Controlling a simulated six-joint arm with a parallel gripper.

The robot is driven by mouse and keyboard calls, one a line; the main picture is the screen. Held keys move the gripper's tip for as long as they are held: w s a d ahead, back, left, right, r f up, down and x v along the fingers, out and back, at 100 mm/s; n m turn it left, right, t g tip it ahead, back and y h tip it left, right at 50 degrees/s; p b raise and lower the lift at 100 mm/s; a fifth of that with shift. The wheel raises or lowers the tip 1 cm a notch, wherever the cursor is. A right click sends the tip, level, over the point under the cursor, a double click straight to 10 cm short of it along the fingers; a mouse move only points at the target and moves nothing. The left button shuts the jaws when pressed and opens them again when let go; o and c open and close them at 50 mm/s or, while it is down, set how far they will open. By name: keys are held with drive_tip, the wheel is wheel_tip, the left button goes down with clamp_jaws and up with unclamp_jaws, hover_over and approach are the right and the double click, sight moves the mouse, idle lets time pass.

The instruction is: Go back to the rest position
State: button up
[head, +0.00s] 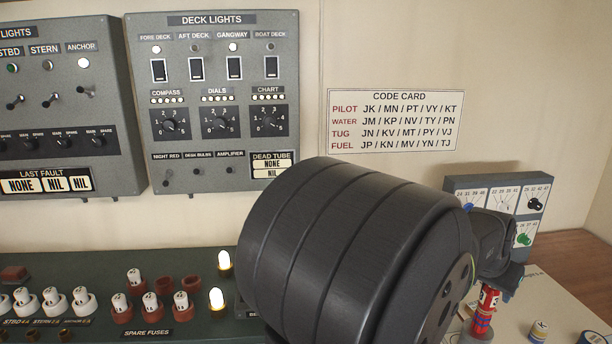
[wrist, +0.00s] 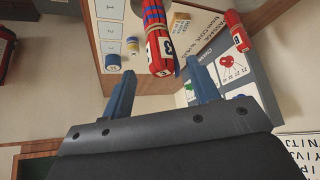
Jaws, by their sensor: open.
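My gripper shows in the wrist view (wrist: 160,70) with its two blue fingers spread apart and nothing held between them. A red roll with blue bands and a white label (wrist: 160,48) lies just beyond the fingertips in that view; I see no finger touching it. In the head view my arm's thick black link fills the middle and hides most of the gripper. A red roll (head: 483,316) stands upright below the arm's end at the right.
A small grey knob panel (head: 460,184) stands behind my arm at the right. The deck lights panel (head: 215,100) and code card (head: 395,120) are on the wall. Fuses and lit lamps (head: 217,299) stand on the green console at left. Another red roll (wrist: 237,30) is in the wrist view.

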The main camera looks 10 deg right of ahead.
sight(492, 291)
drive_tip(key=x, duration=0.7)
drive_tip(key=shift+a+f, duration=0.1)
drive_tip(key=shift+r, duration=0.75)
drive_tip(key=shift+s+r, duration=0.1)
drive_tip(key=shift+r, duration=0.45)
drive_tip(key=shift+f, duration=0.1)
